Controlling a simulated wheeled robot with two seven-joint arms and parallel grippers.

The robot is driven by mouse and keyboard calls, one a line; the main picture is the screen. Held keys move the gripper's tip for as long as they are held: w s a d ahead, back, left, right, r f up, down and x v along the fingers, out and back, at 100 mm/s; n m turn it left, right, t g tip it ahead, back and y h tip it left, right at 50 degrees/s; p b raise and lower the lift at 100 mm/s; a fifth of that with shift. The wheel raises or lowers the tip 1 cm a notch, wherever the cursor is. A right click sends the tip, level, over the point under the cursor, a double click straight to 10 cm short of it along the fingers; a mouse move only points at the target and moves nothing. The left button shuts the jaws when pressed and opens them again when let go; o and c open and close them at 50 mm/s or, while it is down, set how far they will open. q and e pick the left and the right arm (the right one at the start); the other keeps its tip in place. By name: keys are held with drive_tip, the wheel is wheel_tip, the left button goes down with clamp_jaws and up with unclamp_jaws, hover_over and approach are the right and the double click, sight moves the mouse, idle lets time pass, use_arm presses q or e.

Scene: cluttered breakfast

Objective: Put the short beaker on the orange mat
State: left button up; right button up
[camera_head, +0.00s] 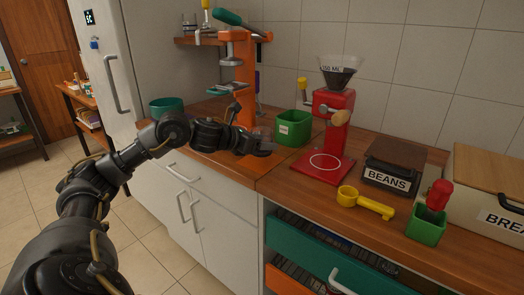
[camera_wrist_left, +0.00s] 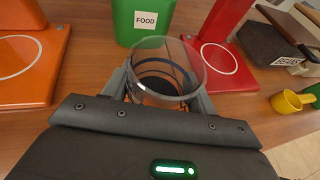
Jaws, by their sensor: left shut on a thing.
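A clear glass beaker (camera_wrist_left: 165,72) stands between the fingers of my left gripper (camera_wrist_left: 163,92) in the left wrist view, with its open rim up. My left gripper (camera_head: 264,146) is shut on it; in the head view the beaker is only a faint shape (camera_head: 264,133) at the fingertips. The orange mat (camera_wrist_left: 32,72), with a white ring on it, lies left of the beaker in the wrist view. In the head view it is the base of the orange stand (camera_head: 240,70), partly hidden by my arm. My right gripper is not in view.
A green FOOD bin (camera_wrist_left: 145,20) stands just behind the beaker. A red grinder (camera_head: 332,120) on a red base with a white ring stands to the right. A yellow scoop (camera_head: 365,203), BEANS box (camera_head: 390,170) and small green holder (camera_head: 427,225) are farther right. Bare wooden counter lies between mat and beaker.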

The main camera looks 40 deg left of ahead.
use_arm(q)
wheel_tip(320, 180, down, 2)
drive_tip(key=shift+f, duration=0.4)
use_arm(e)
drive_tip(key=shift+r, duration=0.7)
use_arm(q)
drive_tip(key=o, duration=1.3)
